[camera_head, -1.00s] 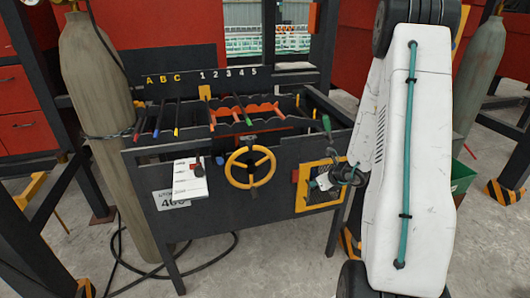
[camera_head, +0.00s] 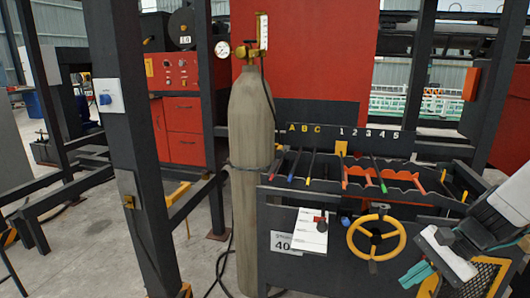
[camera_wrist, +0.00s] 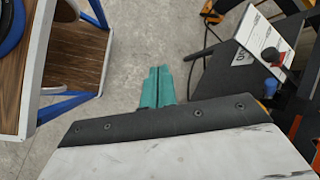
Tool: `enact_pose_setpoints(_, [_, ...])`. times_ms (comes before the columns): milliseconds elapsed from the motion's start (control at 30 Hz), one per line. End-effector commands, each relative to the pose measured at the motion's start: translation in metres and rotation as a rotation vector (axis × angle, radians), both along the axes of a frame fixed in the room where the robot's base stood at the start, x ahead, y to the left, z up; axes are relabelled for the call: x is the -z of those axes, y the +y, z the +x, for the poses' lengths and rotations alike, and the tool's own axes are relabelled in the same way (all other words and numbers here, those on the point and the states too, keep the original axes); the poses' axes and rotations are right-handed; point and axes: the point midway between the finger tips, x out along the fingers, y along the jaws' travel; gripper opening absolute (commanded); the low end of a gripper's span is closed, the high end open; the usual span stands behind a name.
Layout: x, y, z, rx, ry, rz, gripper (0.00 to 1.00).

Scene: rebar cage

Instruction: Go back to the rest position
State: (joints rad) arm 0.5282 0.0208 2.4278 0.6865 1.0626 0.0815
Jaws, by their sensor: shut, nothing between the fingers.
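My gripper (camera_head: 414,275) is at the lower right in the head view, in front of the dark bench and below right of its yellow handwheel (camera_head: 376,237). Its teal fingers also show in the wrist view (camera_wrist: 158,86), close together with nothing between them, over bare concrete floor. My white and grey arm enters from the right edge of the head view and hides part of the bench's right side. The gripper appears apart from the bench in the wrist view.
The dark bench (camera_head: 335,268) has coloured rods in slots and a white card (camera_head: 298,230). A tall gas cylinder (camera_head: 251,125) stands at its left. A dark post (camera_head: 128,150) rises further left. A wood-topped, blue-framed piece (camera_wrist: 78,58) is left in the wrist view.

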Motion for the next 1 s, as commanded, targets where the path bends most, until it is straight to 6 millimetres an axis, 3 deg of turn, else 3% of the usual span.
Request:
enact_pose_setpoints(133, [-0.033, 0.025, -0.048, -0.339, -0.041, -0.167, 0.0])
enact_pose_setpoints(300, [-0.063, 0.034, -0.096, -0.656, -0.082, -0.369, 0.0])
enact_pose_setpoints(433, [-0.084, 0.035, -0.123, -0.834, -0.134, -0.524, 0.0])
enact_pose_setpoints(700, [-0.116, 0.053, -0.143, -0.97, -0.303, -0.678, 0.0])
enact_pose_setpoints(1000, [-0.12, 0.059, -0.144, -0.995, -0.336, -0.684, 0.0])
